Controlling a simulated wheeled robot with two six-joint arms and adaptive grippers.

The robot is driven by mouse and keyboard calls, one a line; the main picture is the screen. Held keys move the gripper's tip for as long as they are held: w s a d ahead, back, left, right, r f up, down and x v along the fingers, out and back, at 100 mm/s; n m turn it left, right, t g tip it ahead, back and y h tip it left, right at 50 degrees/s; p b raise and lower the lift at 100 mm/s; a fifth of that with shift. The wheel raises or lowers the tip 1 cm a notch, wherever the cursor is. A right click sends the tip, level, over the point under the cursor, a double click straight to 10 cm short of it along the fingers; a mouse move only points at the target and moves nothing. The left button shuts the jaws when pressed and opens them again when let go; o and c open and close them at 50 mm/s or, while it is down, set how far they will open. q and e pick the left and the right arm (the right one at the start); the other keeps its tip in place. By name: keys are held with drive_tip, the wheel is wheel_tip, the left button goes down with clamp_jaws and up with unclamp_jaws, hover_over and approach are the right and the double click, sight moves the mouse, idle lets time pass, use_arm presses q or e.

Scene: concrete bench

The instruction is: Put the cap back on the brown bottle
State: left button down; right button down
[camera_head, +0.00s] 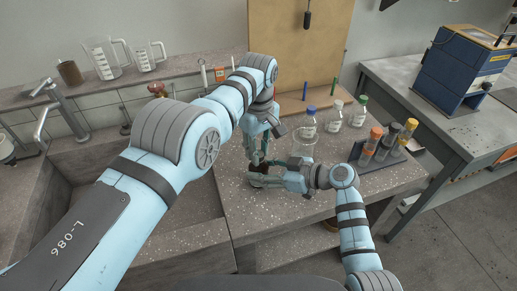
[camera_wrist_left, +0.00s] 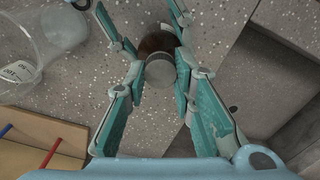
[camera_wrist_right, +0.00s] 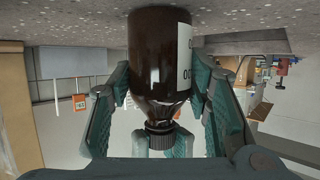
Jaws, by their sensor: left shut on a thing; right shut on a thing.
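The brown bottle (camera_wrist_right: 158,60) has a white label and appears upside down in the right wrist view. My right gripper (camera_wrist_right: 160,82) is shut around its body. A black ridged cap (camera_wrist_right: 160,128) shows at the bottle's neck, and its grey-looking round top (camera_wrist_left: 160,73) shows in the left wrist view. My left gripper (camera_wrist_left: 160,78) is shut on the cap from above, over the brown bottle shoulder (camera_wrist_left: 157,43). I cannot tell whether the cap is seated on the thread. In the head view, my left gripper (camera_head: 257,160) and right gripper (camera_head: 268,180) meet near the bench's front, largely hiding the bottle.
A clear glass beaker (camera_head: 303,142) stands just behind the grippers. Bottles with blue (camera_head: 311,109), white (camera_head: 337,104) and green (camera_head: 362,98) caps stand behind. A rack of capped tubes (camera_head: 385,155) is at the right. The bench's front right (camera_head: 290,215) is clear.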

use_arm(q)
drive_tip(key=m, duration=0.9)
drive_tip(key=shift+m, duration=0.3)
drive_tip(key=m, duration=0.5)
drive_tip(key=shift+m, duration=0.3)
drive_tip(key=c, duration=1.4)
unclamp_jaws()
drive_tip(key=shift+o, duration=0.2)
drive_tip(key=shift+r, duration=2.25)
drive_tip(key=shift+c, duration=0.3)
